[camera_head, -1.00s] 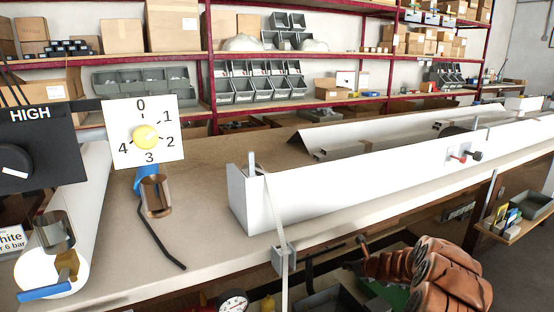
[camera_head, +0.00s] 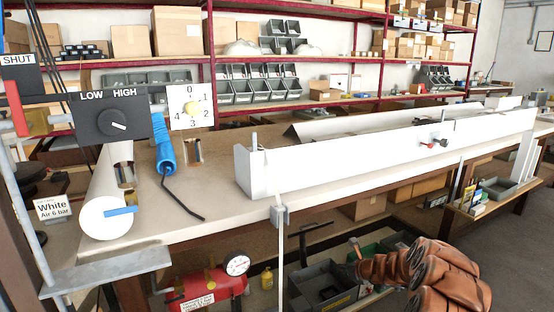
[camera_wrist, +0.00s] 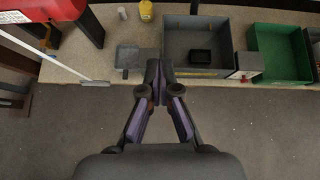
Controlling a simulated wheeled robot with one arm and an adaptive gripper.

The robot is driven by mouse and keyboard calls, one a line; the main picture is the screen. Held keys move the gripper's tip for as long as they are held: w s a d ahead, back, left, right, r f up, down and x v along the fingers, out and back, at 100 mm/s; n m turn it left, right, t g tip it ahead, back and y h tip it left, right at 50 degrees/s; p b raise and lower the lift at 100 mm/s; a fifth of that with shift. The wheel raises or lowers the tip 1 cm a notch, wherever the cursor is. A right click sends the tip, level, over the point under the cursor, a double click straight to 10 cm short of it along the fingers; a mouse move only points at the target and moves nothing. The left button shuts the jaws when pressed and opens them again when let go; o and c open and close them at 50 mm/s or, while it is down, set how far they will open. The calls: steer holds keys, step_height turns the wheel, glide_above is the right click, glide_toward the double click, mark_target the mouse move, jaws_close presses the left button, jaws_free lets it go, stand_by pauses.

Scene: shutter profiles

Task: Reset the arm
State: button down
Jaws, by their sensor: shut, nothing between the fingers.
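In the wrist view my gripper (camera_wrist: 160,70) points ahead with its dark, purple-padded fingers shut, the tips together and nothing between them. It hangs over the grey floor, in front of a low shelf with a grey bin (camera_wrist: 196,48). In the head view my copper-brown arm (camera_head: 430,275) is folded at the lower right, in front of the workbench and below its top. My fingers cannot be made out clearly there.
A long white profile (camera_head: 380,155) lies on the workbench (camera_head: 190,200). A control box (camera_head: 112,117) and dial plate (camera_head: 190,107) stand at its left end. Below are a red tank (camera_head: 205,288) and a green crate (camera_wrist: 280,52). Open floor lies at the right (camera_head: 515,255).

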steer(key=s+a+r+n+g+y, duration=0.1)
steer(key=s+a+r+n+y, duration=0.1)
steer(key=s+a+r+n, duration=0.35)
steer(key=s+a+r+n+g+y, duration=0.2)
steer(key=s+a+r+n, duration=0.1)
steer(key=a+r, duration=0.5)
steer(key=s+a+r+n+g, duration=0.25)
steer(key=s+a+n, duration=0.2)
steer(key=s, duration=0.45)
steer(key=s+a+r+n+g, duration=0.25)
steer(key=s+n, duration=0.25)
steer(key=s, duration=0.4)
steer(key=s+d+r+n+g+h, duration=0.1)
steer(key=s+n+h, duration=0.15)
steer(key=s, duration=0.45)
steer(key=s+d+n+g+h, duration=0.1)
steer(key=s+n, duration=0.3)
steer(key=s, duration=0.4)
steer(key=s+d+n+g+h, duration=0.1)
steer(key=s+d+n+h, duration=0.2)
steer(key=s+d, duration=0.5)
steer(key=s+d+n+g+h, duration=0.1)
steer(key=s+d+n+h, duration=0.3)
steer(key=s, duration=0.7)
step_height(320, 180, up, 19)
steer(key=d+m+y+p, duration=0.1)
steer(key=p, duration=1.7)
steer(key=shift+s+d+t, duration=0.15)
steer(key=shift+d+t, duration=0.1)
steer(key=shift+t, duration=0.15)
